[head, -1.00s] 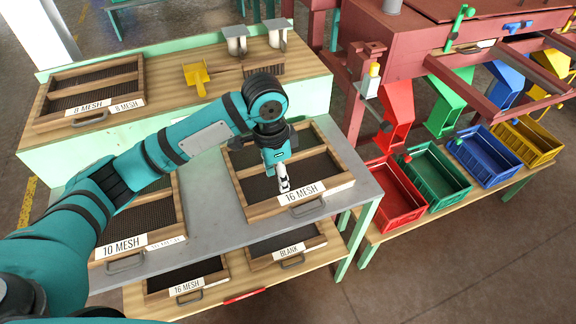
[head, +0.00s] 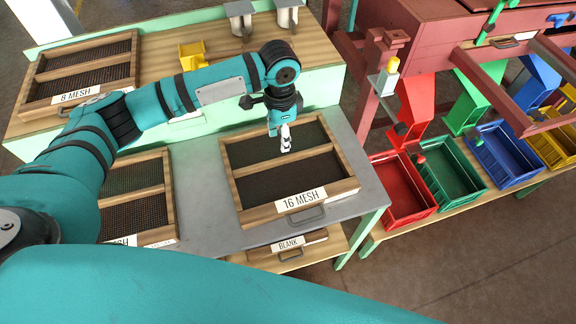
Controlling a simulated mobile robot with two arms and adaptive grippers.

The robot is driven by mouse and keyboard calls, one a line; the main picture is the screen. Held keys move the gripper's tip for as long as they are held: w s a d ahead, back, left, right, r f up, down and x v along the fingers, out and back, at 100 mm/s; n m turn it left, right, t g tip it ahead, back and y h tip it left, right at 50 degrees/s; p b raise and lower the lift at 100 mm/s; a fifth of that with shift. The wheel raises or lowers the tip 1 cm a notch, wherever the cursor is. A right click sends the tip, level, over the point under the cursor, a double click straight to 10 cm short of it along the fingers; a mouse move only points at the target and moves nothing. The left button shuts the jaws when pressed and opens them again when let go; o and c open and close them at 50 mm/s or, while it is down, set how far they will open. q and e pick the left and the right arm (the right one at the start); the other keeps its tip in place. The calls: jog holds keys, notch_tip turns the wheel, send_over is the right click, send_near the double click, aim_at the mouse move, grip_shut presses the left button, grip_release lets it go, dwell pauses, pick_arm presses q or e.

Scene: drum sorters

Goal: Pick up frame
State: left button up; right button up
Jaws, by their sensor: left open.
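A wooden frame with dark mesh, labelled 16 MESH (head: 338,190), lies flat on the grey table in the head view. It has a middle bar and a metal handle (head: 306,215) on its front edge. My left gripper (head: 286,148) is open and empty, and appears over the rear half of this frame, pointing down. I cannot tell the exact height, but no contact shows. My right gripper is not in view.
A second mesh frame (head: 168,200) lies left on the grey table (head: 208,220). A BLANK frame (head: 318,246) sits on the shelf below. An 8 MESH frame (head: 42,107) and a yellow scoop (head: 193,50) are behind. Red (head: 428,210) and green (head: 430,165) bins stand right.

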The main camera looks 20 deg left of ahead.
aim_at(283, 158)
pick_arm(q)
jog(key=f, duration=0.3)
jog(key=shift+w+f, duration=0.15)
jog(key=shift+w, duration=0.05)
jog(key=shift+f+p, duration=0.5)
jog(key=shift+f, duration=0.35)
notch_tip(283, 158, down, 4)
jog(key=shift+d+f+p, duration=0.1)
jog(key=shift+f+p, duration=0.15)
jog(key=shift+p, duration=0.45)
jog(key=shift+f, duration=0.2)
grip_shut()
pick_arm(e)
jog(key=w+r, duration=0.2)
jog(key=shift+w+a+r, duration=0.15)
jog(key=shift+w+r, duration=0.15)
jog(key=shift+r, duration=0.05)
pick_arm(q)
jog(key=shift+r, duration=0.1)
